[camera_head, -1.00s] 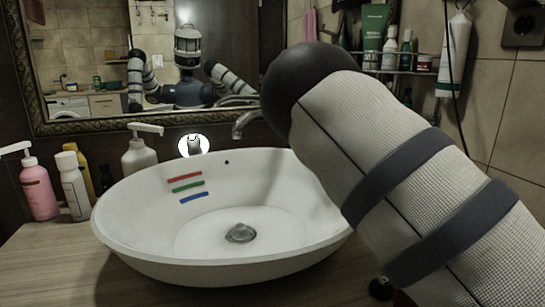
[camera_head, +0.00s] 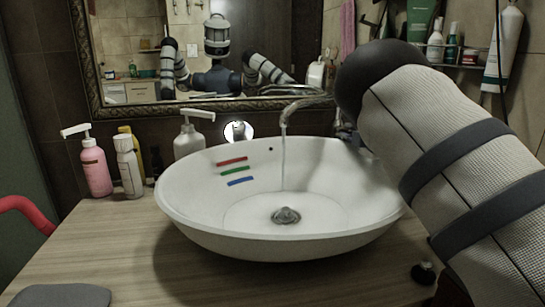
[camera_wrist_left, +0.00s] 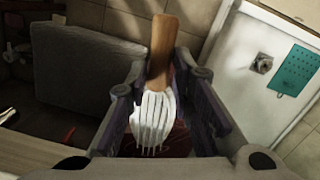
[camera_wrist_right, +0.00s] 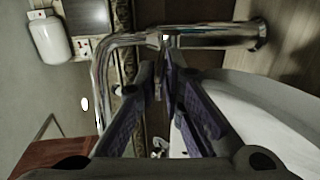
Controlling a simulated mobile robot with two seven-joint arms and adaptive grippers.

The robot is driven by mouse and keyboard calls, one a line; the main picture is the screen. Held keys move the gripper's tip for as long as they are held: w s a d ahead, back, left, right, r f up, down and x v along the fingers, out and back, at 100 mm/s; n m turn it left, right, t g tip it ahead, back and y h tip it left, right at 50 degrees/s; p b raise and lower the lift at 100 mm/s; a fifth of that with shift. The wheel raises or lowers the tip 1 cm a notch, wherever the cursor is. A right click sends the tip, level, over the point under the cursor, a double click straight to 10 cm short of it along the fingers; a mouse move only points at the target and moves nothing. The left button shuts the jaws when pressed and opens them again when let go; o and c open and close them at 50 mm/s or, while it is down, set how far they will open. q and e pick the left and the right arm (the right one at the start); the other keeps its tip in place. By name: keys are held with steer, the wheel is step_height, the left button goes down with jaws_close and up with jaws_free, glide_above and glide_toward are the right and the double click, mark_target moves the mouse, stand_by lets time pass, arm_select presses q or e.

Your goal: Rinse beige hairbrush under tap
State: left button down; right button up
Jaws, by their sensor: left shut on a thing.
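The beige hairbrush, with a brown wooden handle (camera_wrist_left: 163,45) and whitish prongs or bristles (camera_wrist_left: 153,122), is held in my left gripper (camera_wrist_left: 163,75) in the left wrist view. This gripper is outside the head view. The chrome tap (camera_head: 305,103) pours a thin stream of water (camera_head: 283,160) into the white basin (camera_head: 185,222) above the drain (camera_head: 286,215). My right forearm hides most of my right gripper in the head view. In the right wrist view my right gripper (camera_wrist_right: 165,72) has its fingers close together beside the tap (camera_wrist_right: 120,42), with nothing clearly held.
A pink bottle (camera_head: 95,170), a white bottle (camera_head: 128,168) and a white pump bottle (camera_head: 188,141) stand left of the basin. A mirror (camera_head: 130,60) hangs behind. A grey pad (camera_head: 62,296) lies front left. The wooden counter left of the basin is mostly free.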

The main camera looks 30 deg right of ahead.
arm_select(q)
steer(key=shift+w, duration=0.1)
arm_select(e)
steer(key=shift+o, duration=0.2)
steer(key=shift+w+r, duration=0.25)
steer(key=v, duration=1.2)
steer(key=shift+c, duration=0.6)
